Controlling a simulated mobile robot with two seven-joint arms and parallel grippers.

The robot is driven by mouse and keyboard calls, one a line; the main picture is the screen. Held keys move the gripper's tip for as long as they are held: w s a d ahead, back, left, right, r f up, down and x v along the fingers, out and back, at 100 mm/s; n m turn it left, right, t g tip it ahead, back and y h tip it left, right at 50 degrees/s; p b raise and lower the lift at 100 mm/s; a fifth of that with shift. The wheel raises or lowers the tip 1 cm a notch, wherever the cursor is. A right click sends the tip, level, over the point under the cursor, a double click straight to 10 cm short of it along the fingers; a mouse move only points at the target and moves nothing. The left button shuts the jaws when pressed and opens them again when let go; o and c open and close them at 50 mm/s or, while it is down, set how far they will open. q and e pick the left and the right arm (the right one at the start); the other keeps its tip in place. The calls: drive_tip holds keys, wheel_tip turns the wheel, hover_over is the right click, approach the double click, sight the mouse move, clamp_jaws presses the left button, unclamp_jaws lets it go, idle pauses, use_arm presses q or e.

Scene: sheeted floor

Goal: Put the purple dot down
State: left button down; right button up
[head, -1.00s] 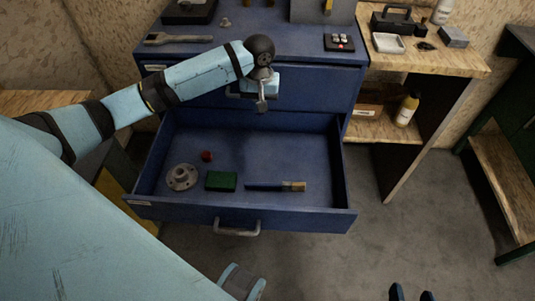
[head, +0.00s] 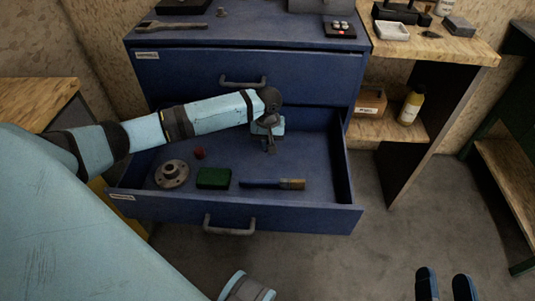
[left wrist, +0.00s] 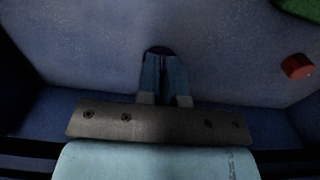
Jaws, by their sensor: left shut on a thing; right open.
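My left gripper (head: 270,147) hangs fingers-down inside the open blue drawer (head: 300,219), over its back right part. In the left wrist view its fingers (left wrist: 165,75) are closed together. A dark, rounded purple-blue thing, taken as the purple dot (left wrist: 157,50), shows just at the fingertips, gripped by them. Most of it is hidden behind the fingers, and I cannot make it out in the head view. I cannot tell whether it touches the drawer floor. My right gripper (head: 447,284) is open and empty over the floor at the bottom right.
In the drawer lie a grey flanged part (head: 172,174), a red piece (head: 199,153), a green block (head: 213,178) and a brush (head: 272,184). Bare drawer floor surrounds the left gripper. A wooden shelf (head: 375,130) with a yellow bottle (head: 410,107) stands to the right.

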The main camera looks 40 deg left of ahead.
sight(268, 160)
use_arm(q)
drive_tip(key=shift+f, duration=0.65)
wheel_tip(268, 160, down, 4)
drive_tip(key=shift+r+b, duration=0.2)
drive_tip(key=shift+b, duration=0.65)
drive_tip(key=shift+f, duration=0.25)
drive_tip(key=shift+r, duration=0.1)
use_arm(e)
drive_tip(key=r, duration=0.1)
drive_tip(key=r+t+y, duration=0.1)
drive_tip(key=a+r, duration=0.1)
drive_tip(key=shift+s+r+t, duration=0.25)
drive_tip(key=shift+r+t, duration=0.05)
drive_tip(key=shift+r, duration=0.05)
use_arm(q)
drive_tip(key=c, duration=1.3)
unclamp_jaws()
use_arm(e)
drive_tip(key=shift+w+d+f, duration=0.1)
drive_tip(key=shift+f, duration=0.3)
use_arm(q)
drive_tip(key=shift+o, duration=0.2)
